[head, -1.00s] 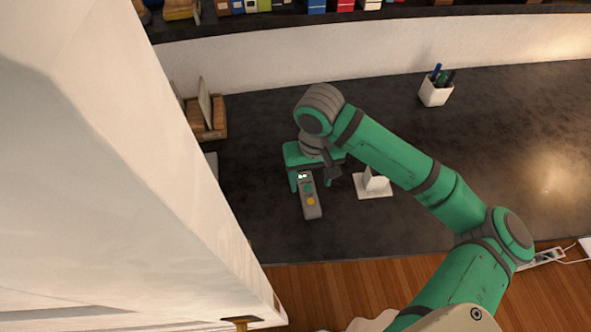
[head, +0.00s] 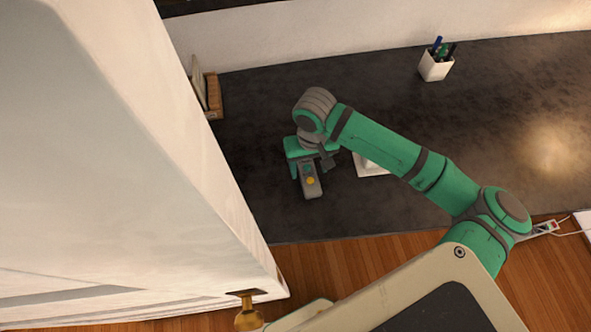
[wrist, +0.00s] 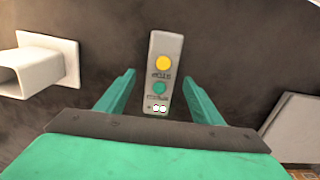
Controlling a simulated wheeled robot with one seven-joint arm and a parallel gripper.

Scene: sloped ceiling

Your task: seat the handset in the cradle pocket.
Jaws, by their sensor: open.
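The handset (head: 311,187) is a grey bar with a yellow and a green button; it lies on the dark desktop. In the wrist view the handset (wrist: 162,75) lies between the two green fingers, with dark gaps on both sides. In the head view my gripper (head: 308,172) covers that end. The white cradle (head: 370,166) stands just right of the handset, partly hidden by my arm. In the wrist view the cradle (wrist: 40,66) is at the left, a square plate with a hollow box-like pocket.
A white pen cup (head: 436,66) stands at the back right of the desk. A wooden holder (head: 213,97) is at the back left. A large white sloped surface (head: 130,150) fills the left. A grey flat object (wrist: 295,125) lies right in the wrist view. The desk's right side is clear.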

